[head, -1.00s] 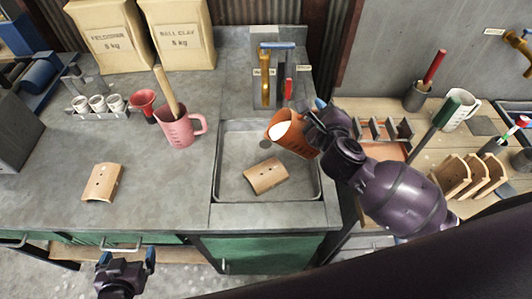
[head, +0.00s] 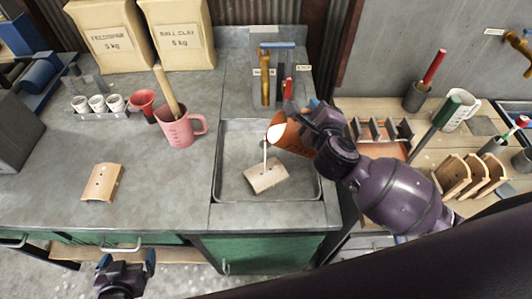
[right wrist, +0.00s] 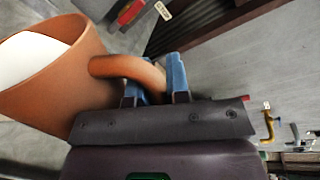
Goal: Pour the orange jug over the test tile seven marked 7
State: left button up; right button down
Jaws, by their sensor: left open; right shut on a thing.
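The orange jug (head: 291,137) is tilted over the sink, its mouth to the left. A thin white stream runs from its lip onto the tile (head: 268,178) lying in the sink; any number on that tile is too small to read. My right gripper (head: 318,112) is shut on the jug's handle. In the right wrist view the jug (right wrist: 75,70) holds white liquid and its handle (right wrist: 130,70) sits between the blue fingertips (right wrist: 152,80). My left gripper (head: 127,263) is open and empty in front of the counter.
Another tile (head: 102,183) lies on the counter at left. A pink jug (head: 179,131) with a wooden handle in it stands left of the sink (head: 217,195). Several tiles stand upright (head: 468,175) on the right bench. A brass tap (head: 265,88) is behind the sink.

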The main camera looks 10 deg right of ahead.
aim_at(289, 121)
jog(key=shift+w+a+n, duration=0.2)
jog(key=shift+a+n, duration=0.55)
jog(key=shift+n, duration=0.05)
dwell(0.4)
jog(key=shift+w+a+f+n+h, duration=0.1)
jog(key=shift+a+f+n+h, duration=0.1)
jog(key=shift+a+n+h, duration=0.3)
dwell(1.5)
jog(key=shift+a+f+n, duration=0.1)
jog(key=shift+a+n, duration=0.2)
jog(key=shift+a, duration=0.1)
jog(key=shift+w+a+f+n, duration=0.2)
jog(key=shift+a+f+n, duration=0.2)
jog(key=shift+a+n, duration=0.35)
dwell(1.1)
jog(key=shift+a+g+h, duration=0.3)
jog(key=shift+a, duration=0.05)
jog(key=shift+w+a+n, duration=0.1)
jog(key=shift+a+n, duration=0.15)
jog(key=shift+n, duration=0.1)
dwell(0.5)
jog(key=shift+w+a+r+n, duration=0.15)
jog(key=shift+a+n, duration=0.25)
jog(key=shift+a, duration=0.15)
